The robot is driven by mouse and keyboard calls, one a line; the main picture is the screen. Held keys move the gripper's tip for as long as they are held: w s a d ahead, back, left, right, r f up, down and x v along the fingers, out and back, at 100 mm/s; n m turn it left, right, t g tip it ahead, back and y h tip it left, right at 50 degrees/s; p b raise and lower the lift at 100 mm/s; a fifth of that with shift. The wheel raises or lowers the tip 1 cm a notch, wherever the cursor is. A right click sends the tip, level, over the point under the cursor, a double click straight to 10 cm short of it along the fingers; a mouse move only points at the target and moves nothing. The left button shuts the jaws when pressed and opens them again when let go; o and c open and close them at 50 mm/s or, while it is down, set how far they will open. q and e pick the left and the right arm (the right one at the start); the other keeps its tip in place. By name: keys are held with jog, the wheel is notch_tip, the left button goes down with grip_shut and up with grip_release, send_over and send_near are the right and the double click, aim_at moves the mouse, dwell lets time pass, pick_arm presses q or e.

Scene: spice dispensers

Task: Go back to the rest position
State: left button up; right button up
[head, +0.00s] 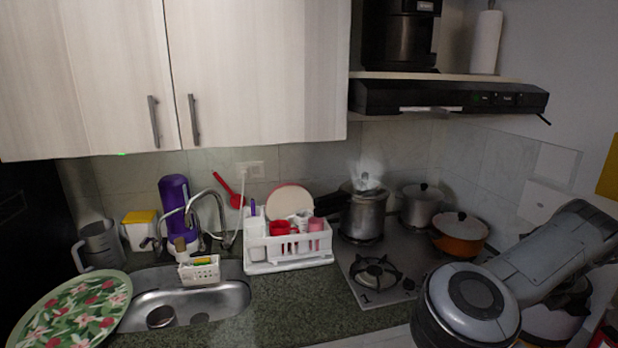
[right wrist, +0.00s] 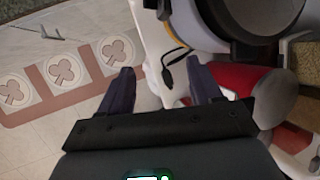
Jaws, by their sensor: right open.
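My right gripper (right wrist: 160,66) shows in the right wrist view with its two dark fingers spread apart and nothing between them. Beyond the fingers are the tiled floor, a thin dark cable and parts of a white and red object that I cannot identify. In the head view my right arm reaches in from the right, in front of the stove's right side, and its gripper is hidden or out of frame. My left arm and gripper are in neither view. No spice dispenser can be made out.
The stove (head: 365,296) holds a steaming pressure cooker (head: 364,216), a grey pot (head: 420,208) and an orange pot (head: 459,240). A white dish rack (head: 287,248), sink (head: 222,300) and floral tray (head: 75,312) lie leftward. Cabinets (head: 255,70) and a range hood (head: 445,97) hang above.

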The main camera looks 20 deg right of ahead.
jog(key=s+d+r+n+g+h+b, duration=0.2)
jog(key=s+d+r+n+h, duration=0.1)
jog(key=s+d+h, duration=0.6)
jog(key=w+a+r+n+t+h+b, duration=0.2)
jog(key=w+a+r+n+t, duration=0.3)
jog(key=w+n, duration=0.4)
jog(key=w+a+f+n+t+y+b, duration=0.1)
jog(key=w+a+f+n+t+y, duration=0.1)
jog(key=w+a+f+n+t, duration=0.3)
jog(key=w+a+f+n+t+y+b, duration=0.1)
jog(key=w+a+f+n+y, duration=0.1)
jog(key=a+f+n, duration=0.35)
jog(key=a+f+n+g+y+b, duration=0.1)
jog(key=a+f+n+y, duration=0.8)
jog(key=a+f, duration=0.85)
jog(key=s+a+f+n+g+y+b, duration=0.1)
jog(key=s+a+f+n+g, duration=0.35)
jog(key=s+a+f, duration=0.5)
jog(key=s+a+f+n+g+y, duration=0.25)
jog(key=s+a+f+n, duration=0.4)
jog(key=s+a, duration=0.55)
notch_tip(320, 180, up, 22)
jog(key=w+m+p, duration=0.1)
jog(key=p, duration=2)
jog(key=shift+d+f+h, duration=0.2)
jog(key=shift+d+h, duration=0.1)
jog(key=shift+h, duration=0.05)
